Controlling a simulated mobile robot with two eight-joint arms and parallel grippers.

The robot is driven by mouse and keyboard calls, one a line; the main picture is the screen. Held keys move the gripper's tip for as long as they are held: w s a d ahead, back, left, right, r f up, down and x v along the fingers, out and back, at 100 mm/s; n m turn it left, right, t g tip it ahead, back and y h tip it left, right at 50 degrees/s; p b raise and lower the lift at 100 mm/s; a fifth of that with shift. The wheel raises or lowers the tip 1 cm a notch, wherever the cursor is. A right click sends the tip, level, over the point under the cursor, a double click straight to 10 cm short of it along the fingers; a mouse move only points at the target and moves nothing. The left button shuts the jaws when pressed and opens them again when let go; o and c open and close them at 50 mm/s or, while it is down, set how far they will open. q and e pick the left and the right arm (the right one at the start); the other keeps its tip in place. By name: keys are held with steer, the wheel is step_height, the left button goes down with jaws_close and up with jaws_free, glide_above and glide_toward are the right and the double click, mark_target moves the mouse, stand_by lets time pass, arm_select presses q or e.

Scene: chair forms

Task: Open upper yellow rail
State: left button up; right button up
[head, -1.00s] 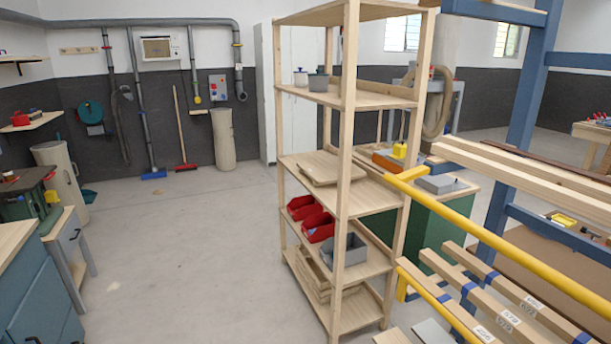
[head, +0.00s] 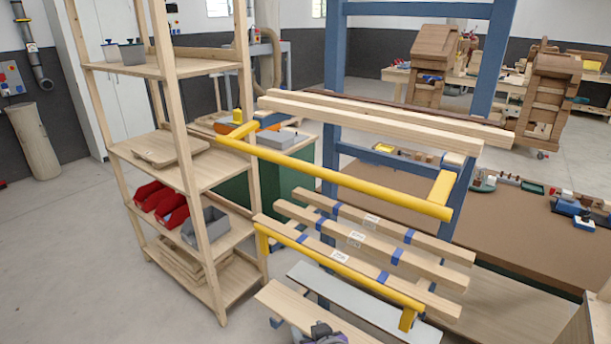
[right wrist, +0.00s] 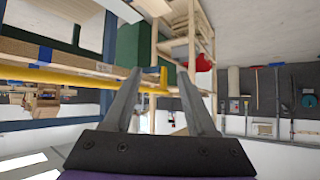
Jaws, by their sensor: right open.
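The upper yellow rail (head: 340,178) runs across the front of the blue rack, below and in front of two long pale beams (head: 385,120). Its short yellow end arms reach back toward the rack at left and right. A lower yellow rail (head: 340,268) runs in front of the boards with blue bands. My right gripper (head: 322,331) shows only partly at the bottom edge of the head view, below the rails and apart from them. In the right wrist view its fingers (right wrist: 159,75) are open and empty. A yellow rail (right wrist: 70,79) passes beyond them; which one is unclear.
A wooden shelf unit (head: 190,100) with red bins (head: 160,202) and a grey bin (head: 205,228) stands left of the rack. Boards (head: 310,312) lie low at the rack's front. A brown-topped bench (head: 500,235) stands behind it. Floor at the left is clear.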

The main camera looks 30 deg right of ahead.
mark_target(319, 177)
steer(key=w+d+r+m+t+h+b, duration=0.1)
steer(key=w+d+r+t+b, duration=0.1)
steer(key=w+d+r+t, duration=0.45)
steer(key=w+d+r+m+t+h+b, duration=0.1)
steer(key=w+d+r+m+t+h, duration=0.2)
steer(key=r, duration=0.6)
steer(key=s+d+r+n+t+y+b, duration=0.1)
steer(key=s+r+n+t+y+b, duration=0.2)
steer(key=n+y, duration=0.4)
steer(key=s+r+n+t+y, duration=0.25)
steer(key=r+n+y, duration=0.2)
steer(key=y, duration=0.45)
arm_select(q)
step_height(319, 177, down, 6)
steer(key=s, duration=0.1)
steer(key=shift+f+p, duration=0.2)
steer(key=shift+p, duration=0.25)
arm_select(e)
steer(key=x, duration=1)
steer(key=shift+w+a+r, duration=0.1)
steer(key=shift+a+r, duration=0.05)
steer(key=shift+r, duration=0.25)
arm_select(q)
steer(key=shift+s, duration=0.15)
arm_select(e)
steer(key=shift+m, duration=0.25)
jaws_close()
